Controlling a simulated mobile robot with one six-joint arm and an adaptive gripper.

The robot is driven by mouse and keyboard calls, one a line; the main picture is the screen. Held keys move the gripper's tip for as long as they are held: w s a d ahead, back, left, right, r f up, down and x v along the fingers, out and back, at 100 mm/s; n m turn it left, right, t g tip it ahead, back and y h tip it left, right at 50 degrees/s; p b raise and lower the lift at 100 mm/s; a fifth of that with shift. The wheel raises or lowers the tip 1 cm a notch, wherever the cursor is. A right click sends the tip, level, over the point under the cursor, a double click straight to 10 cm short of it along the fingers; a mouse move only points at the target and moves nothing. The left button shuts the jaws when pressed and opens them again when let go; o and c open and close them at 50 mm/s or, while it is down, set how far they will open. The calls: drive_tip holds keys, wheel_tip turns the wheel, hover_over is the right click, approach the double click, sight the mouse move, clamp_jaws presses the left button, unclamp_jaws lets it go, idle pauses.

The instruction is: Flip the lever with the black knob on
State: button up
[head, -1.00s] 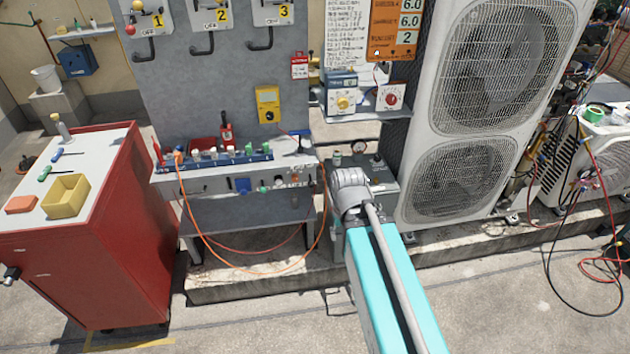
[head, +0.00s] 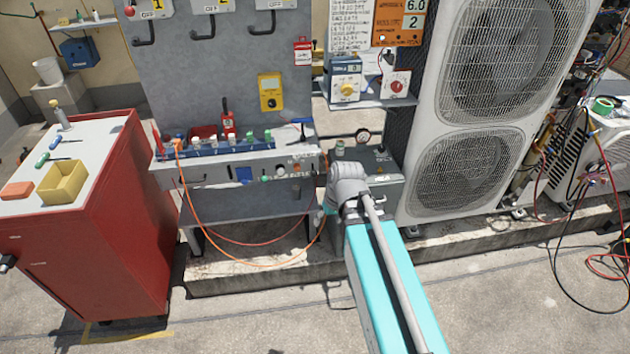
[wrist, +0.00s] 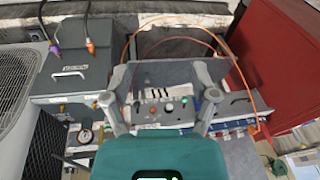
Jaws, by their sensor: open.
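My gripper (wrist: 162,75) is open in the wrist view, its two grey fingers apart with nothing between them. Beyond and between the fingers is the front of the grey bench unit (wrist: 142,112), with small knobs and a green button (wrist: 183,100). In the head view this bench unit (head: 215,175) stands left of my arm; the gripper itself cannot be made out there. Three switch boxes are cut off at the top; box 1 (head: 152,8) has a red knob and an OFF label, box 2 (head: 210,5) also reads OFF. I cannot identify a lever with a black knob.
A red tool cabinet (head: 90,225) stands at left. A large condenser (head: 480,110) stands right of my arm. A grey box (head: 378,165) lies beyond my wrist, also in the wrist view (wrist: 75,72). An orange cable (head: 225,258) loops below the bench. The foreground floor is clear.

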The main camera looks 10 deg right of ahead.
drive_tip(key=w+a+f+n+t+y+b, duration=0.2)
drive_tip(key=w+a+f+t+y+b, duration=0.15)
drive_tip(key=w+f+b, duration=0.4)
drive_tip(key=m+t+h+b, duration=0.3)
drive_tip(key=t+b, duration=1)
drive_tip(key=b, duration=1.6)
approach(315, 176)
drive_tip(key=shift+s+d+m+g+y, duration=0.15)
drive_tip(key=shift+s+d+y, duration=0.15)
drive_tip(key=shift+s, duration=0.2)
drive_tip(key=shift+s+d+m+g+y, duration=0.15)
drive_tip(key=shift+s+d, duration=0.1)
drive_tip(key=shift+s, duration=0.3)
drive_tip(key=shift+w, duration=0.1)
drive_tip(key=w+a, duration=0.1)
drive_tip(key=w, duration=0.8)
drive_tip(key=w+a, duration=0.1)
drive_tip(key=w, duration=0.3)
drive_tip(key=shift+w+a, duration=0.15)
drive_tip(key=shift+a, duration=0.25)
drive_tip(key=shift+c, duration=0.3)
clamp_jaws()
